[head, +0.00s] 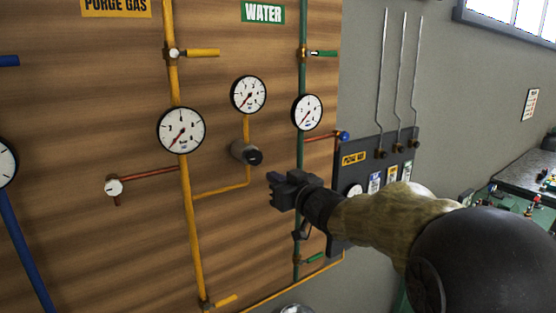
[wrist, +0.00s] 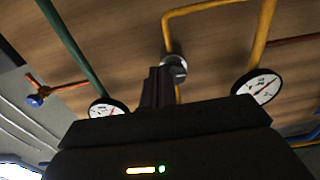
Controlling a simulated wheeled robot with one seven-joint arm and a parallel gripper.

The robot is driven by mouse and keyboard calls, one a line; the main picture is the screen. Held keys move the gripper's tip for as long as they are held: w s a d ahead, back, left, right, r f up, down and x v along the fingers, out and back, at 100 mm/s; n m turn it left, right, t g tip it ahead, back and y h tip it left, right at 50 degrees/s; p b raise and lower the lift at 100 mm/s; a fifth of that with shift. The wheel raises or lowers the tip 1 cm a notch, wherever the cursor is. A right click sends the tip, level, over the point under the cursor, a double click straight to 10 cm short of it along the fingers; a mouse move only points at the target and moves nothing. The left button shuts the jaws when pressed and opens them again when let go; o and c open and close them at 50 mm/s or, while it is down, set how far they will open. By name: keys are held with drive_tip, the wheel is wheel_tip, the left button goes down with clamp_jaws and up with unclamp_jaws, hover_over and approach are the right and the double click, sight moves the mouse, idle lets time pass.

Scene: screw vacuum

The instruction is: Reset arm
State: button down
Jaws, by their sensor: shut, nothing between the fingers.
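My gripper (head: 274,189) is shut and empty in the head view. It is in front of the wooden panel (head: 80,240), just below and right of a dark cylindrical knob (head: 247,153) on the yellow piping. In the wrist view, my gripper's closed fingers (wrist: 157,85) point up at the panel, with the round knob (wrist: 174,68) just beyond and to the right of them. The gripper looks apart from the knob in the head view. My arm reaches in from the lower right.
White gauges (head: 181,130) (head: 248,94) (head: 307,112) are on yellow and green pipes. Yellow valve handles (head: 202,53) and a green one (head: 323,53) stick out. A dark panel (head: 345,143) with thin vertical tubes stands to the right. A cluttered bench (head: 530,180) is at far right.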

drive_tip(key=shift+v, duration=0.85)
drive_tip(key=shift+f, duration=0.1)
drive_tip(key=s+d+f+m+g+h+b, duration=0.25)
drive_tip(key=d+f+h, duration=0.2)
drive_tip(key=f, duration=0.55)
drive_tip(key=s+d+f+m+g+h+b, duration=0.1)
drive_tip(key=s+d+f+m+h+b, duration=0.2)
drive_tip(key=d+f, duration=0.45)
drive_tip(key=s+d+f+m+g+h+b, duration=0.1)
drive_tip(key=s+f+g, duration=0.8)
drive_tip(key=s+f, duration=1)
drive_tip(key=shift+s+d+h+b, duration=0.55)
drive_tip(key=shift+d+h, duration=0.2)
drive_tip(key=shift+d, duration=0.1)
drive_tip(key=shift+f, duration=0.15)
